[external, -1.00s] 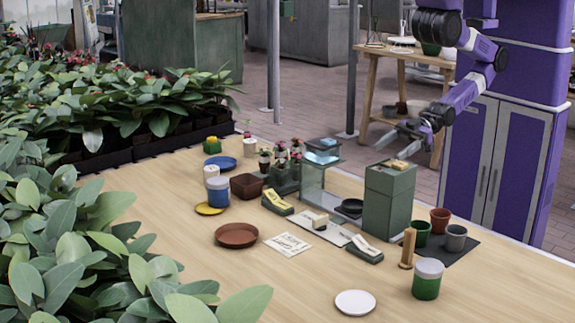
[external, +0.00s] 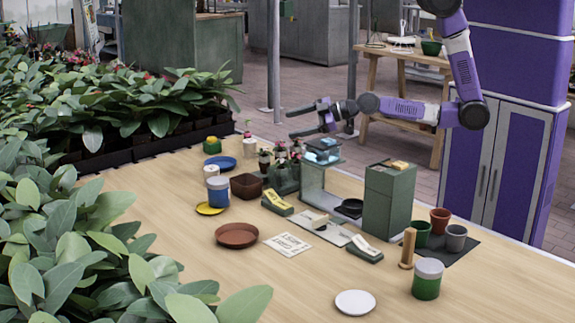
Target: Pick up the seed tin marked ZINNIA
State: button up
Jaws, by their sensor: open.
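No marking that reads ZINNIA can be made out at this size, so I cannot tell which container is the named tin. A tin with a white lid and blue body (external: 217,191) stands at the left on the table. A tin with a white lid and green body (external: 427,279) stands at the front right. A small green and yellow container (external: 212,145) is at the back left. My gripper (external: 290,123) is open and empty, its fingers pointing left, in the air near the table's back edge by the glass-fronted stand (external: 312,180).
A tall green box (external: 388,203), a wooden post (external: 408,248) and several pots, including a grey one (external: 455,238), stand at the right. Flowering pots (external: 284,175) sit at the back. Leafy plants (external: 60,250) crowd the left.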

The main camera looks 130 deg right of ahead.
jog(key=d+f+m+h+b, duration=0.1)
jog(key=d+f+m+b, duration=0.15)
jog(key=d, duration=0.45)
jog(key=m+g+b, duration=0.2)
jog(key=m, duration=0.4)
send_near(250, 146)
jog(key=shift+n, duration=0.25)
jog(key=d, duration=0.2)
jog(key=d+f, duration=0.1)
jog(key=d, duration=0.1)
jog(key=shift+s+f, duration=0.1)
jog(key=shift+f, duration=0.15)
jog(key=shift+y, duration=0.3)
jog(key=shift+x, duration=3.9)
jog(key=shift+f, duration=0.15)
jog(key=c, duration=1.4)
jog(key=shift+c, duration=0.2)
